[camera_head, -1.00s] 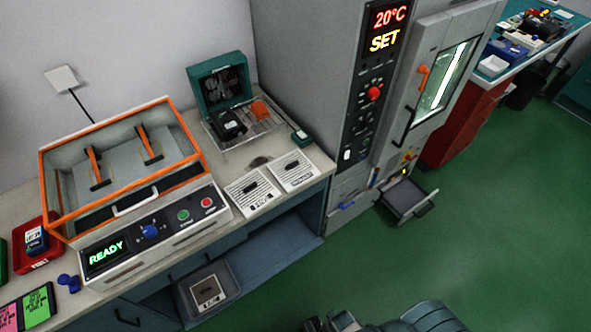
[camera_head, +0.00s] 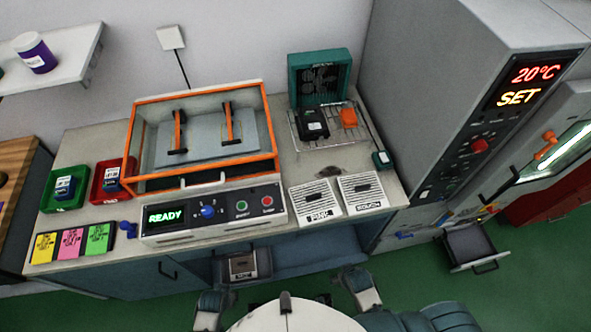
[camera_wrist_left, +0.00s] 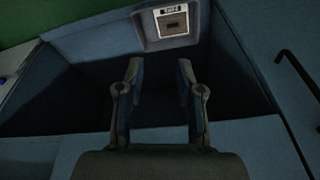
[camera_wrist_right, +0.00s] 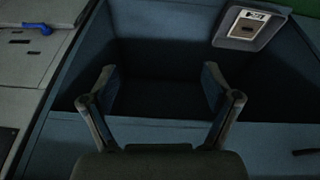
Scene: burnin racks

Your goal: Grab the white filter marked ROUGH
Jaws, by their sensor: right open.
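The white slotted filter (camera_head: 362,190) whose front label appears to read ROUGH lies flat on the bench, right of centre in the head view. A similar white filter (camera_head: 315,201), its label apparently FINE, lies just left of it. My right gripper (camera_wrist_right: 158,80) is spread wider and empty in the right wrist view. Both face the dark recess under the bench, away from the ROUGH filter.
A tray (camera_wrist_right: 220,40) holding a labelled square part (camera_wrist_right: 247,29) sits in the under-bench recess. Behind the filters is a wire rack (camera_head: 297,128). An orange-rimmed machine (camera_head: 205,180) stands left, a tall grey cabinet (camera_head: 425,95) right. An open drawer (camera_head: 470,245) juts out low.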

